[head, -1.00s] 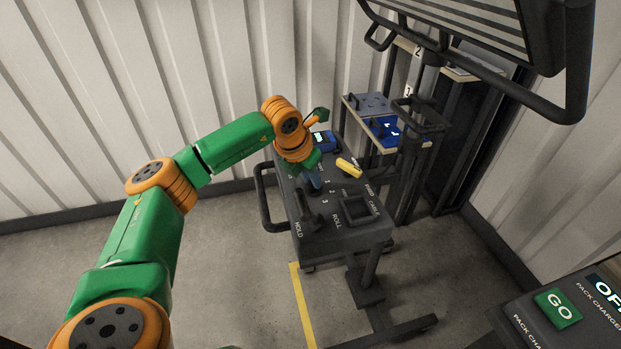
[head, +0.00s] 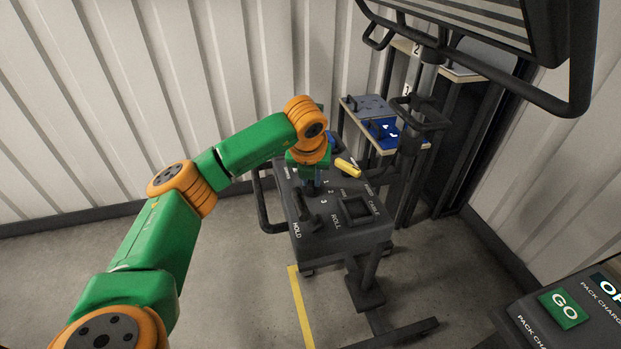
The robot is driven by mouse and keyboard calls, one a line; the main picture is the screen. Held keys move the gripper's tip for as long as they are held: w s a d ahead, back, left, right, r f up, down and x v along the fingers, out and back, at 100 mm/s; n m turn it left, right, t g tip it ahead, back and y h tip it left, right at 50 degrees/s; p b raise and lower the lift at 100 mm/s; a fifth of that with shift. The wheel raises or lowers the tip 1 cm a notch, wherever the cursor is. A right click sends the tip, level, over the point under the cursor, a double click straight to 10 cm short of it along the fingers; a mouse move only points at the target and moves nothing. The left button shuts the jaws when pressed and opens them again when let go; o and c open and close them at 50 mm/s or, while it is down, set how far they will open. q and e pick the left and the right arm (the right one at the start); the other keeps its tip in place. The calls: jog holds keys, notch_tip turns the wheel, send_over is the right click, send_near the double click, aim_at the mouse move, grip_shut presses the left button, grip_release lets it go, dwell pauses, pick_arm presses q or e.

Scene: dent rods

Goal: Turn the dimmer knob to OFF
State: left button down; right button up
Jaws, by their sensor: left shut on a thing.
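The dark control console (head: 330,240) stands in the middle of the head view, with white labels on its sloped top. My left gripper (head: 311,187) points down onto the console top, beside the numbers 1, 2 and 3. It is shut on what appears to be the dimmer knob, which the fingers and wrist mostly hide. The knob's pointer and any OFF mark cannot be made out. My right gripper is not in view.
A black lever (head: 304,215) by the HOLD label and a square-framed recess (head: 356,210) are close to the gripper. A yellow tool (head: 347,167) lies at the console's back. A shelf with a blue bin (head: 383,131) stands behind. A GO button box (head: 563,310) is at lower right.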

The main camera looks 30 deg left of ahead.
pick_arm(q)
jog(key=shift+r, duration=0.1)
jog(key=c, duration=0.8)
grip_release()
jog(key=b+v, duration=0.1)
jog(key=v, duration=0.6)
